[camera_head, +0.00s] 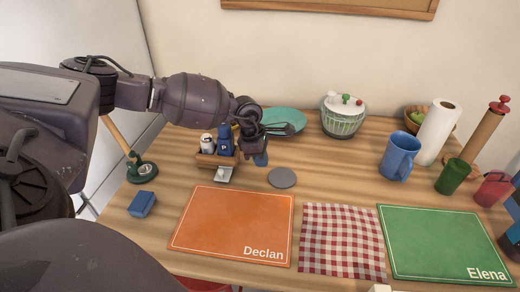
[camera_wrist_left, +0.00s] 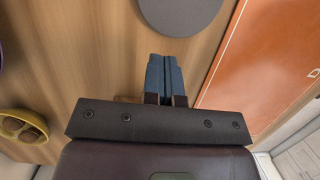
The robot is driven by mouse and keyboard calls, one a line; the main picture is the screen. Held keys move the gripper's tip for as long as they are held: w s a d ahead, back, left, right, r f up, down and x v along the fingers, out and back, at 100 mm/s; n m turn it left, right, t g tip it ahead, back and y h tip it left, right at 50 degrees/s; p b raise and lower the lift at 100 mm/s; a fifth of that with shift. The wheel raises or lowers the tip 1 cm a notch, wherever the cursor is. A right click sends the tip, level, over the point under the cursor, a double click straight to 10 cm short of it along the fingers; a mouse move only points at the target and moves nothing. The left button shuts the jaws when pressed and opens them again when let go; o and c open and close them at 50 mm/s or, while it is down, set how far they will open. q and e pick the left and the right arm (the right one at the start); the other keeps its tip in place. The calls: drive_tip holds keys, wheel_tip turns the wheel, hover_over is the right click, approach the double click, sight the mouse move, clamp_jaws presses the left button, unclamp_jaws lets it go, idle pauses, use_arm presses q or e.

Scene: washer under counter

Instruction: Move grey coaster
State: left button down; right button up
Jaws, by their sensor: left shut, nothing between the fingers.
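The grey coaster (camera_head: 282,177) is a flat round disc lying on the wooden table, just above the top right corner of the orange placemat. It also shows at the top of the left wrist view (camera_wrist_left: 180,12), partly cut off by the picture's edge. My left gripper (camera_head: 261,160) is above the table, a little up and left of the coaster in the head view. Its blue fingers (camera_wrist_left: 165,76) are shut together and empty, pointing toward the coaster and apart from it in the picture. My right gripper is not in view.
The orange Declan placemat (camera_head: 232,225) lies below the coaster. A condiment caddy (camera_head: 215,159) and teal plate (camera_head: 284,120) stand near my left gripper. A checked cloth (camera_head: 341,240), green Elena placemat (camera_head: 440,244) and blue mug (camera_head: 398,156) are to the right. Bare table surrounds the coaster.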

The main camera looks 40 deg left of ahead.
sight(321, 180)
use_arm(q)
drive_tip(key=shift+x, duration=1.45)
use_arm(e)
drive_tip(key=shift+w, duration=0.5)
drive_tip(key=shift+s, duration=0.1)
use_arm(q)
drive_tip(key=w+d, duration=0.2)
drive_tip(key=d, duration=0.3)
drive_tip(key=w+d, duration=0.3)
drive_tip(key=d, duration=0.1)
drive_tip(key=w+d, duration=0.3)
drive_tip(key=d, duration=0.2)
drive_tip(key=shift+w+d, duration=0.2)
drive_tip(key=shift+d, duration=0.15)
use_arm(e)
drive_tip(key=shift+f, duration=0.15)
use_arm(q)
drive_tip(key=shift+r, duration=0.1)
drive_tip(key=shift+a+r, duration=0.1)
drive_tip(key=shift+r, duration=0.2)
drive_tip(key=p+v, duration=0.3)
drive_tip(key=v, duration=0.6)
drive_tip(key=shift+p, duration=0.4)
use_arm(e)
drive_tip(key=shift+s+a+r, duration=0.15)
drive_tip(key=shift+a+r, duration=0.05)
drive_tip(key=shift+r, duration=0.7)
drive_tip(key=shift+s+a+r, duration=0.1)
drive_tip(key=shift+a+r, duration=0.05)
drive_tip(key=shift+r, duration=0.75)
